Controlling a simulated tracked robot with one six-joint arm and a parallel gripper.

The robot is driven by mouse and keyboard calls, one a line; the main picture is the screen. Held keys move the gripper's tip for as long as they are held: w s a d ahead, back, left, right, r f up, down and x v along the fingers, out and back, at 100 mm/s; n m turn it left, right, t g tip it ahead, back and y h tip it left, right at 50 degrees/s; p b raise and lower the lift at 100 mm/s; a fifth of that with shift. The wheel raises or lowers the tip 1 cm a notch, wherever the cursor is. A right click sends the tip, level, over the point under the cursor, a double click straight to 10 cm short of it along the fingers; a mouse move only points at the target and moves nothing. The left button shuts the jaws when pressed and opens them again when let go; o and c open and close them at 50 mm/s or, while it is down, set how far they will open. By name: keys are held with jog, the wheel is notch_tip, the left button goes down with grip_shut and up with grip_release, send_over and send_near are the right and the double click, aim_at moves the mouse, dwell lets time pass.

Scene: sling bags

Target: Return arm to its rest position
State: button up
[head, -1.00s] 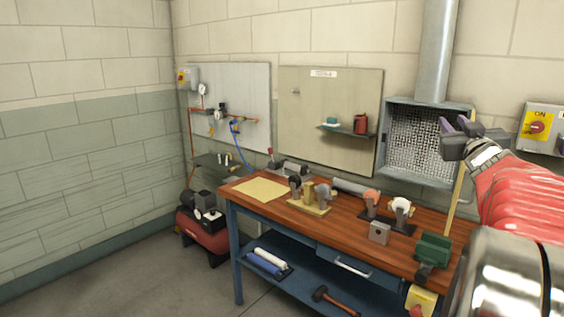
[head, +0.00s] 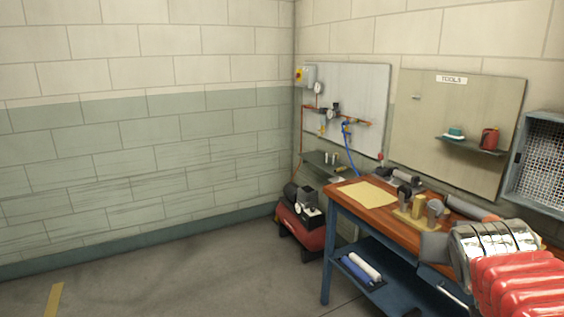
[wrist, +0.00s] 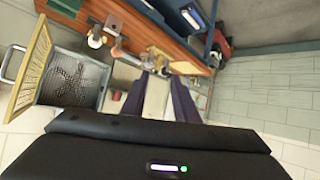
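My arm shows at the lower right of the head view, with its red sleeve and a shiny metal joint in front of the workbench (head: 375,231). My gripper's fingers cannot be made out clearly there. In the wrist view, the two dark purple fingers of my gripper (wrist: 158,94) stand apart with a gap between them. Nothing is held in the gap; a pale surface shows behind it. The wrist view is tilted, with the bench's wooden top (wrist: 152,36) at the top.
A yellow sheet (head: 367,195) and several tools lie on the bench. A red compressor (head: 301,230) stands on the floor beyond its left end. A mesh-fronted box (head: 543,165) is on the wall at right.

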jog(key=s+a+f+n+g+y, duration=0.2)
jog(key=s+a+f, duration=0.4)
jog(key=a, duration=0.3)
jog(key=s+a+f+n+g+y, duration=0.2)
jog(key=s+a+f, duration=0.4)
jog(key=a, duration=0.3)
jog(key=shift+s+a+f+y, duration=0.3)
jog(key=shift+s+f+y, duration=0.1)
jog(key=shift+s+y, duration=0.45)
